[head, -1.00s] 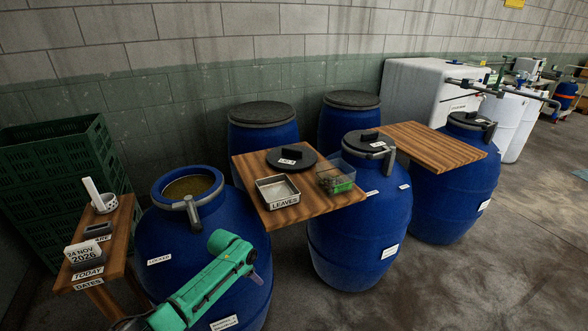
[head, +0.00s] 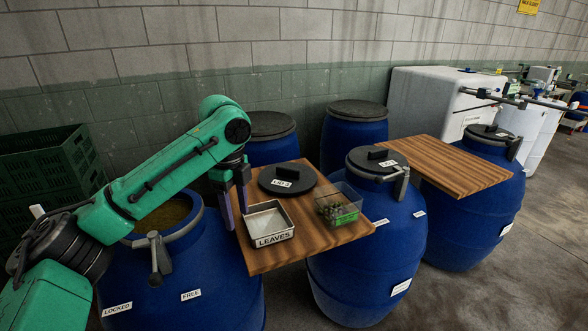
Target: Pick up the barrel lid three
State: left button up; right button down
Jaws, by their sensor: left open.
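The barrel lid (head: 302,186) is a dark round disc with a raised block handle and a white label that seems to read LID 3. It lies flat on the wooden board (head: 342,237) between the barrels. My left gripper (head: 236,215) comes in from the left and points down, its two purple fingers apart and empty. It is over the left edge of the board, left of the lid and beside the LEAVES tray, not touching the lid. My right gripper is not in view.
The metal LEAVES tray (head: 262,219) and a clear box of green leaves (head: 352,212) stand in front of the lid. An open blue barrel (head: 215,290) is below my arm. A lidded barrel (head: 365,265) stands right of the board. A second wooden board (head: 445,160) is clear.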

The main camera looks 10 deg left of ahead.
aim_at(283, 178)
jog(key=i, duration=1.5)
